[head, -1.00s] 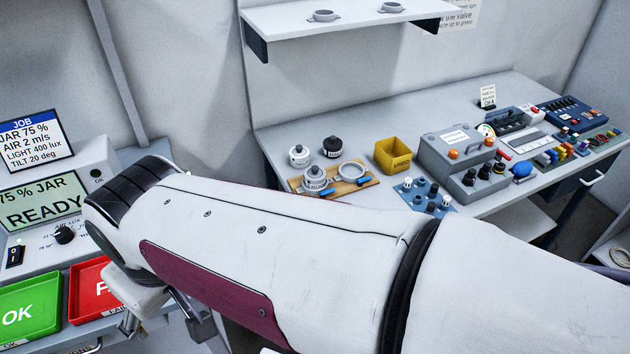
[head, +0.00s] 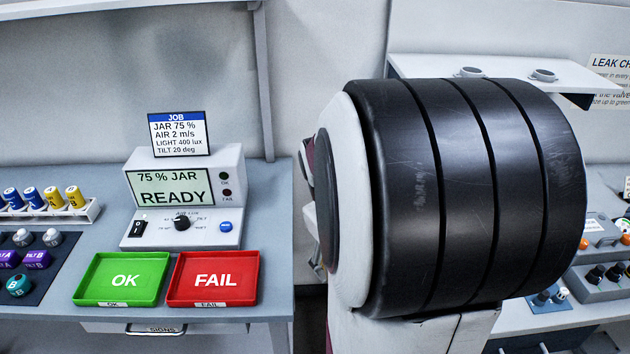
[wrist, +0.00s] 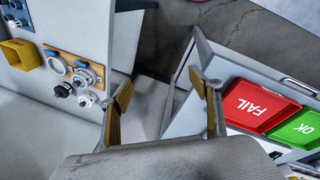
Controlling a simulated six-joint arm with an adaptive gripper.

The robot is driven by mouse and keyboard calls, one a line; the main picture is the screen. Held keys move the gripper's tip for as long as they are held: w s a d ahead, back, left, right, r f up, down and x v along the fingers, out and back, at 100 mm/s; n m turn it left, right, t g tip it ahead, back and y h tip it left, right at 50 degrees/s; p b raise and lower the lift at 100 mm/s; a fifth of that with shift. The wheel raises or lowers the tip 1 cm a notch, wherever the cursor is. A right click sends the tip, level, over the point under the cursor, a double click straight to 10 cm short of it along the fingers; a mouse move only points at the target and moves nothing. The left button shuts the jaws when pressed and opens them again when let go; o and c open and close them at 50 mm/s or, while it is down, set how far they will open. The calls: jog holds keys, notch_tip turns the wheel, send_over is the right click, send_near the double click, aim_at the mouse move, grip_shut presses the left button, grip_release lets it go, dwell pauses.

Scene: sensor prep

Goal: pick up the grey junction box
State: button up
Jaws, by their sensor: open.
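I cannot make out a grey junction box for certain in either view. My gripper (wrist: 168,92) shows in the wrist view with its two yellow-padded fingers spread apart and nothing between them. It hangs over the gap between two benches, clear of the objects on both. In the head view my gripper is out of sight, and a large black-ringed joint of my arm hides the centre right.
The left bench holds a green OK tray (head: 124,278), a red FAIL tray (head: 213,278), a READY console (head: 185,195) and a bottle rack (head: 48,210). The right bench holds a yellow bin (wrist: 19,53) and a wooden board (wrist: 70,66) with round fittings. A shelf (head: 500,69) is above.

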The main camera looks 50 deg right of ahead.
jog(key=s+d+f+n+h, duration=0.15)
jog(key=d+f+n, duration=0.25)
jog(key=d, duration=0.5)
jog(key=s+d+f+n+g, duration=0.1)
jog(key=s+d+f+n, duration=0.25)
jog(key=d, duration=0.45)
jog(key=s+d+f+n, duration=0.1)
jog(key=d+f+n, duration=0.35)
jog(key=d, duration=0.45)
jog(key=w+d+r+n+h, duration=0.2)
jog(key=w+d+r+n, duration=0.1)
jog(key=n, duration=0.6)
jog(key=shift+d+r+t, duration=0.15)
jog(key=shift+d+t, duration=0.25)
jog(key=shift+d, duration=0.45)
jog(key=shift+x, duration=1.3)
